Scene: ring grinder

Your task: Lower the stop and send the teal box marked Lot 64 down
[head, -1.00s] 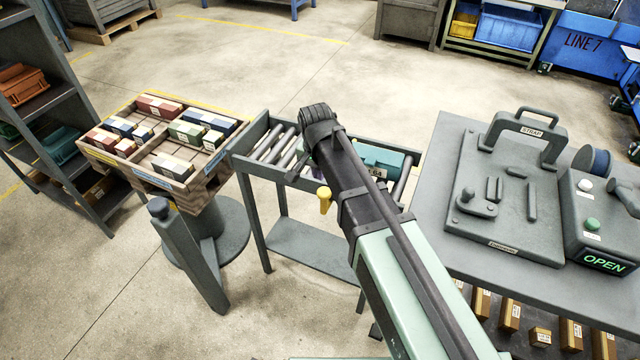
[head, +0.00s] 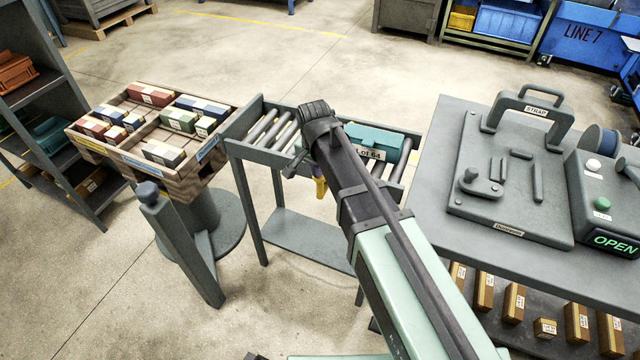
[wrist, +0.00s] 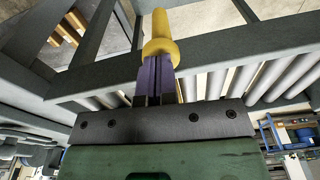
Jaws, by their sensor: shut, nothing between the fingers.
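The teal box marked Lot 64 (head: 382,139) lies on the roller stand (head: 262,157), partly hidden by my arm. A yellow handle with a round collar (head: 321,187) shows at the stand's front side, just left of my arm; I take it for the stop's handle. In the wrist view the yellow handle (wrist: 160,46) stands at the tips of my purple fingers. My gripper (wrist: 156,70) is shut with nothing held; I cannot tell whether it touches the handle. In the head view my arm hides most of the gripper. The stop itself is not clear.
A wooden tray (head: 135,152) of several small boxes stands left of the rollers on a round pedestal. At right a grey table (head: 432,205) carries a strap fixture (head: 515,170) and a control box showing OPEN (head: 612,243). A shelf (head: 60,170) stands far left.

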